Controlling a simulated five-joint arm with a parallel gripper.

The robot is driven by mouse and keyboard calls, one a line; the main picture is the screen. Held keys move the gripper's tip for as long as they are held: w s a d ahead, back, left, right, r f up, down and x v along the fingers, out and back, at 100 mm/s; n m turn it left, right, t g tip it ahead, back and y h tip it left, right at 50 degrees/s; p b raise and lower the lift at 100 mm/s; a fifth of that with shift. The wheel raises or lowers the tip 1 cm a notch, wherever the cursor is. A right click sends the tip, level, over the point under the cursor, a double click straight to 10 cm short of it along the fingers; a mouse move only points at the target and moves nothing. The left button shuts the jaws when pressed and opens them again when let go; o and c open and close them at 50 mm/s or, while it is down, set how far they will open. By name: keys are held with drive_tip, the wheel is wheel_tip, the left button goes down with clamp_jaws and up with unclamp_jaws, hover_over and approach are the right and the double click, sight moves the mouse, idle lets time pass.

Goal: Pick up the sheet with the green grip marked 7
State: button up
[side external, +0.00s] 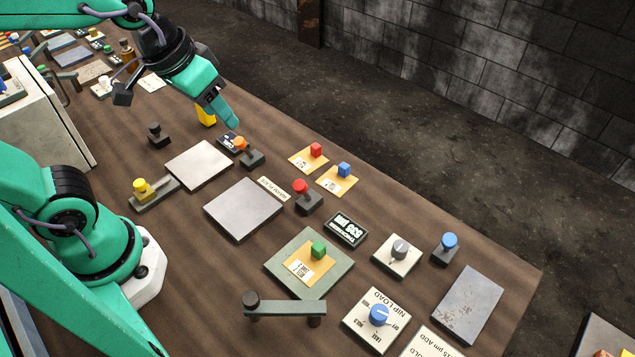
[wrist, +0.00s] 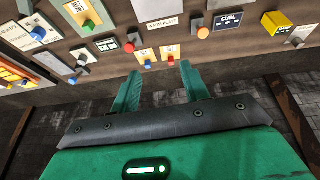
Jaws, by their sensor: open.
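A yellow sheet (side external: 298,275) with a green grip (side external: 318,248) lies flat on a green-grey plate (side external: 283,262) in the side external view. Its white label is too small to read surely. My gripper (side external: 222,113) is high at the back, well away from the sheet, above the far edge of the table. In the wrist view my gripper (wrist: 162,88) is open, with nothing between its fingers.
Sheets with a red grip (side external: 316,149) and a blue grip (side external: 344,169) lie near the far edge. A low dark bar (side external: 288,309) stands before the green-grey plate. A thickness display (side external: 346,229) and knobs stand to its right. A pale plate (side external: 243,208) lies to its left.

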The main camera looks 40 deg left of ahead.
drive_tip(key=w+d+f+g, duration=0.3)
drive_tip(key=d+f, duration=0.3)
drive_tip(key=d, duration=0.4)
drive_tip(key=g, duration=0.1)
hover_over(315, 249)
wheel_tip(315, 249, down, 8)
drive_tip(key=shift+y, duration=0.3)
drive_tip(key=shift+f, duration=3.75)
clamp_jaws()
